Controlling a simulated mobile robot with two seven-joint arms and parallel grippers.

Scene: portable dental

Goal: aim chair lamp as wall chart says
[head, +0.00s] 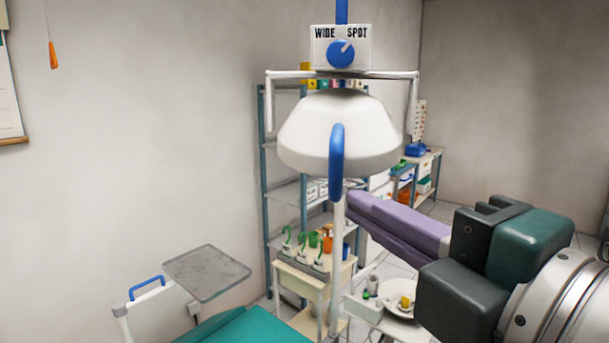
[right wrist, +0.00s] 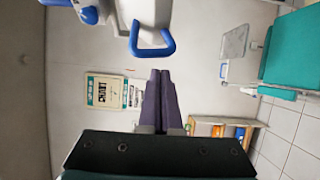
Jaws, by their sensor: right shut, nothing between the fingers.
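The chair lamp (head: 340,125) is a white dome hanging from a white yoke in the head view, facing downward. Its blue loop handle (head: 337,160) is on the near side; it also shows in the right wrist view (right wrist: 152,50). Above is a box marked WIDE and SPOT with a blue knob (head: 341,55), whose white mark points up and right, toward SPOT. My right gripper (head: 352,200) has its purple fingers shut and empty, tips just right of the handle's lower end. In the right wrist view a gap shows between tips and handle. My left gripper is out of view.
A framed chart (right wrist: 104,92) hangs on the wall in the right wrist view; its small print is unreadable. A grey tray (head: 207,272) and teal chair (head: 245,328) are below left. A shelf rack (head: 268,190) and side cart (head: 310,285) stand behind the lamp.

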